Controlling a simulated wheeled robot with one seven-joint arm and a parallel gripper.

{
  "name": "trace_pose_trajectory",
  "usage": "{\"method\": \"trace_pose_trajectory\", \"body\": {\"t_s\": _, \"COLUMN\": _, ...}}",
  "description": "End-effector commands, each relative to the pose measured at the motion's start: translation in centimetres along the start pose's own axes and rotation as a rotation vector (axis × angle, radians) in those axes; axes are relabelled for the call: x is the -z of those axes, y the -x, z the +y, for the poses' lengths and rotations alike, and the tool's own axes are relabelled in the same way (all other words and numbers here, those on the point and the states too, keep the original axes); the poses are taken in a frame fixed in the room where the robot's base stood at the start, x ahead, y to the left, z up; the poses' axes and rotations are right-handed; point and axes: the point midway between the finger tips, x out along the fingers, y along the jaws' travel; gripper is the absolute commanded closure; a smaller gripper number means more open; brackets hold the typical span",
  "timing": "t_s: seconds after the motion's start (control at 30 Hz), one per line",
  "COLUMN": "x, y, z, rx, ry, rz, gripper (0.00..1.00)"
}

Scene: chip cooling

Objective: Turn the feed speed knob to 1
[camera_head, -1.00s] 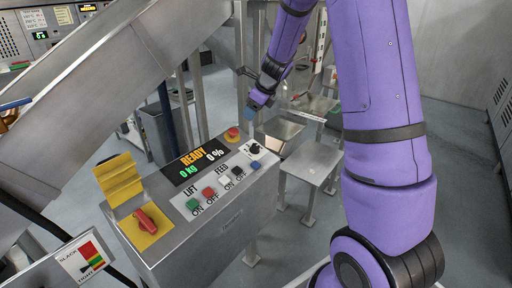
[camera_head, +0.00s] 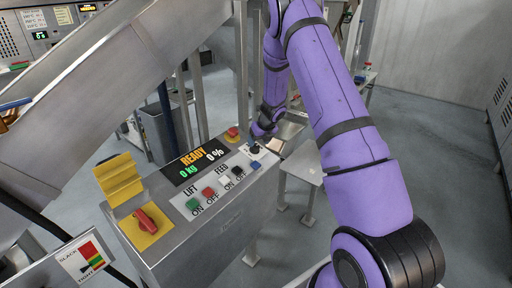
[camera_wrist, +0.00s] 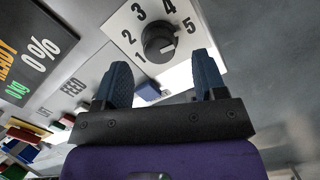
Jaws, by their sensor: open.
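The feed speed knob (camera_wrist: 158,43) is a black round dial on a white plate with the numbers 1 to 5 around it, at the top middle of the wrist view. A short pale mark shows on its face, but I cannot tell surely which number it points at. My gripper (camera_wrist: 164,68) is open, with its two dark blue fingers spread just below the knob in that view and apart from it. In the head view my gripper (camera_head: 258,138) is over the right end of the control panel, and the knob (camera_head: 254,150) is partly hidden there.
A blue button (camera_wrist: 148,91) shows between the fingers. The panel (camera_head: 225,235) also holds lift and feed buttons, a display (camera_head: 201,161) reading READY, 0 kg and 0 %, a red button (camera_head: 232,133) on yellow and a red switch (camera_head: 147,221). A metal chute (camera_head: 100,90) slopes behind.

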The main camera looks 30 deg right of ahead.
Motion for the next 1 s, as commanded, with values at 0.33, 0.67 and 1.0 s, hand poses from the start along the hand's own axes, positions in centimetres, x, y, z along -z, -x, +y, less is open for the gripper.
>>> {"method": "trace_pose_trajectory", "body": {"t_s": 0.33, "x": 0.0, "y": -3.9, "z": 0.0, "rx": 0.0, "ry": 0.001, "rz": 0.0, "gripper": 0.35}}
{"method": "trace_pose_trajectory", "body": {"t_s": 0.67, "x": 0.0, "y": -4.1, "z": 0.1, "rx": 0.0, "ry": 0.002, "rz": 0.0, "gripper": 0.35}}
{"method": "trace_pose_trajectory", "body": {"t_s": 1.0, "x": 0.0, "y": -4.1, "z": 0.1, "rx": -0.001, "ry": 0.003, "rz": 0.0, "gripper": 0.85}}
